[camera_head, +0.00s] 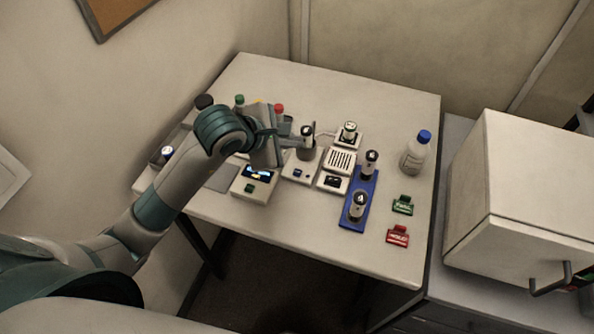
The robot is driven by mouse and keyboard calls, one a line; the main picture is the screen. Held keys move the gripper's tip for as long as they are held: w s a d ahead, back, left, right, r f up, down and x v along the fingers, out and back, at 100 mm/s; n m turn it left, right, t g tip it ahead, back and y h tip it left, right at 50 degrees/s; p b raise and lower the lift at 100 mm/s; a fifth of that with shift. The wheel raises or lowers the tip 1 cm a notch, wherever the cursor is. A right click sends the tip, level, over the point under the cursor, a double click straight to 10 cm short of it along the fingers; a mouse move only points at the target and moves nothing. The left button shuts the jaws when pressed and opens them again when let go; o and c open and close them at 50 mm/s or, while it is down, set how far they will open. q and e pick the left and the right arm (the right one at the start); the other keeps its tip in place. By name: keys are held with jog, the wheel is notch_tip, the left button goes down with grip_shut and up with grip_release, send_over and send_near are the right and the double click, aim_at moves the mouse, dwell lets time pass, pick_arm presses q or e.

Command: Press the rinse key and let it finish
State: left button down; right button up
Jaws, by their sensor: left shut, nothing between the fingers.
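My left gripper (291,142) reaches in from the left over the back middle of the table. Its fingers are shut with nothing between them and point right, close to a dark-topped cylinder (307,133). I cannot tell whether they touch it. That cylinder stands on a white station (301,166) with a small blue key (297,173) and a dark key beside it. A box with a lit blue display (257,173) and a green key (249,188) sits in front of my wrist. The labels are too small to read, so I cannot tell which key is rinse.
A blue rack (360,189) holds two cylinders. Behind it are a white grille unit (339,161) and a stand with a green-marked cylinder (349,131). A blue-capped bottle (414,153), green tag (402,205) and red tag (398,236) are on the right. The table's front is clear.

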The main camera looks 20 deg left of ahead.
pick_arm(q)
jog(key=b, duration=0.5)
send_over(294, 176)
notch_tip(294, 176, down, 8)
jog(key=shift+r, duration=0.2)
jog(key=shift+f+b, duration=0.55)
jog(key=shift+f, duration=0.05)
jog(key=shift+f, duration=0.1)
dwell(1.3)
jog(key=shift+f+b, duration=0.3)
jog(key=shift+b, duration=0.2)
jog(key=shift+f+b, duration=0.35)
jog(key=shift+b, duration=0.05)
dwell(0.7)
jog(key=shift+r, duration=0.2)
jog(key=shift+r+p, duration=0.5)
jog(key=shift+r, duration=0.1)
jog(key=shift+r, duration=0.1)
